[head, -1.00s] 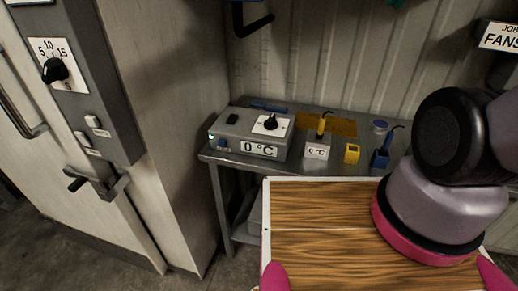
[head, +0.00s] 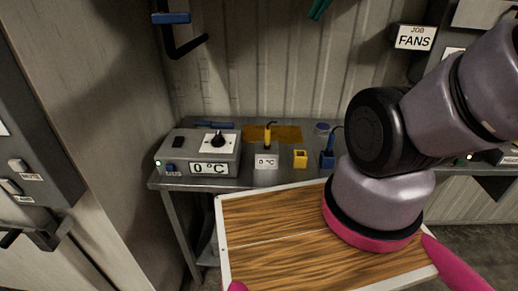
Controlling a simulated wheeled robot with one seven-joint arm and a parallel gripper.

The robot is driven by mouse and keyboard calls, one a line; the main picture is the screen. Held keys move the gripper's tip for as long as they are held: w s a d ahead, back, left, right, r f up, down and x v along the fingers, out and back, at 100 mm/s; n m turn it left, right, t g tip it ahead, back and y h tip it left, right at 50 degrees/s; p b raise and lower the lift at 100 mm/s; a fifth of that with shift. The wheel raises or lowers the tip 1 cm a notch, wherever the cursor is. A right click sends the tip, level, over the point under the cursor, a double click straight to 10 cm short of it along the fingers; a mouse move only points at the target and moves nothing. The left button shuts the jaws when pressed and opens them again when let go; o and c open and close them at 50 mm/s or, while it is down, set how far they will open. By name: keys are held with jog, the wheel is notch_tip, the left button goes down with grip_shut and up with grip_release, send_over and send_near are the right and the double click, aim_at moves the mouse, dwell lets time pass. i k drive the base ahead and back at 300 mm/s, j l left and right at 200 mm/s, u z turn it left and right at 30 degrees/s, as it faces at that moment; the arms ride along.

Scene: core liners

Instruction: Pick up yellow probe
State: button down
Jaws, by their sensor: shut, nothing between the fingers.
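A small yellow holder (head: 300,158) with a dark opening sits just right of the block. A blue probe or holder (head: 328,158) with a dark cable stands further right. My arm rises at the right of the picture, but my gripper is out of view.
A grey control box (head: 199,153) with a knob and "0 °C" display stands at the bench's left end. An orange-brown mat (head: 285,133) lies behind the probe. A blue round container (head: 321,128) is at the back. A tall cabinet (head: 95,90) borders the left.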

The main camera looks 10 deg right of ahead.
aim_at(267, 145)
jog(key=j+z, duration=0.1)
jog(key=j, duration=0.3)
jog(key=k+j+z, duration=0.1)
jog(key=j, duration=0.25)
jog(key=k+j+z, duration=0.1)
jog(key=j, duration=0.3)
jog(key=k+j+z, duration=0.1)
jog(key=j, duration=0.25)
jog(key=k+j, duration=0.15)
jog(key=j, duration=0.25)
jog(key=k+j+z, duration=0.15)
jog(key=j, duration=0.2)
